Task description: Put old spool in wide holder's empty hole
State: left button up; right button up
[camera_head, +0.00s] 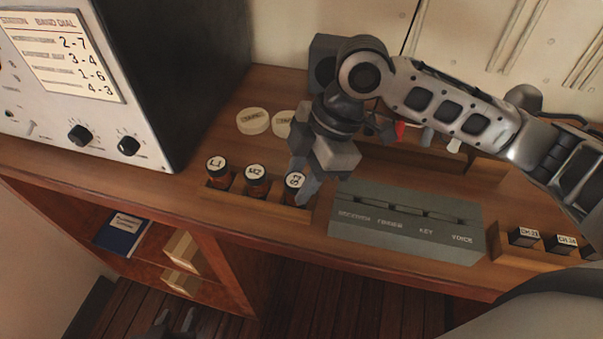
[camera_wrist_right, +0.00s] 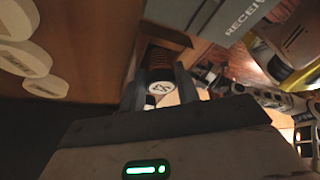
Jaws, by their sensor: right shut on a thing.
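A dark spool with a white round label (camera_head: 294,180) is at the right end of a wooden holder (camera_head: 265,212). My right gripper (camera_head: 303,188) is shut on this spool, pointing down. The label also shows between the fingers in the right wrist view (camera_wrist_right: 160,88). I cannot tell whether the spool is fully seated or slightly raised. Two more spools with brown bodies and white labels, the left spool (camera_head: 217,170) and the middle spool (camera_head: 256,178), stand upright in the same holder. My left gripper (camera_head: 175,322) is low at the bottom edge, its fingertips apart and empty.
A grey slotted box (camera_head: 405,230) stands just right of the holder. Two pale round discs (camera_head: 252,121) lie behind it. A radio cabinet (camera_head: 80,90) is at the left. Black blocks (camera_head: 523,237) sit in another wooden holder at the right. My right arm hides part of the back.

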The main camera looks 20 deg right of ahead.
jog(key=o, duration=1.1)
jog(key=shift+c, duration=0.2)
jog(key=v, duration=1.6)
